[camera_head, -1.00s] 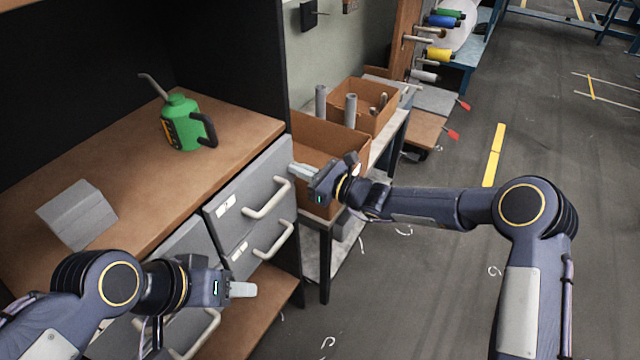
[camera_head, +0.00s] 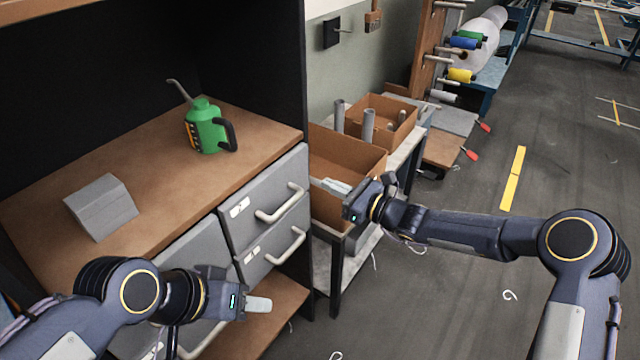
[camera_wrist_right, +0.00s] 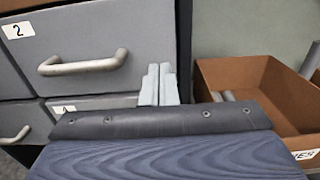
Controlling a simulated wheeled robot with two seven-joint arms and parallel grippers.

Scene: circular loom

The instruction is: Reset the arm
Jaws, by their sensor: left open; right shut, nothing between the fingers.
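My left gripper (camera_head: 258,305) is in front of the lower drawers at the left, pointing right, and holds nothing that I can see. Its finger gap is hard to see from this side. My right gripper (camera_head: 330,187) is at the end of the arm reaching in from the right. It is beside the upper drawer and in front of the cardboard box. In the right wrist view its fingers (camera_wrist_right: 159,85) are together with nothing between them.
A grey drawer unit with handles (camera_head: 282,205) stands below the wooden worktop (camera_head: 150,165). A green oil can (camera_head: 206,128) and a grey block (camera_head: 101,207) are on the worktop. Cardboard boxes (camera_head: 345,165) with grey tubes stand on a side table. The floor at right is open.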

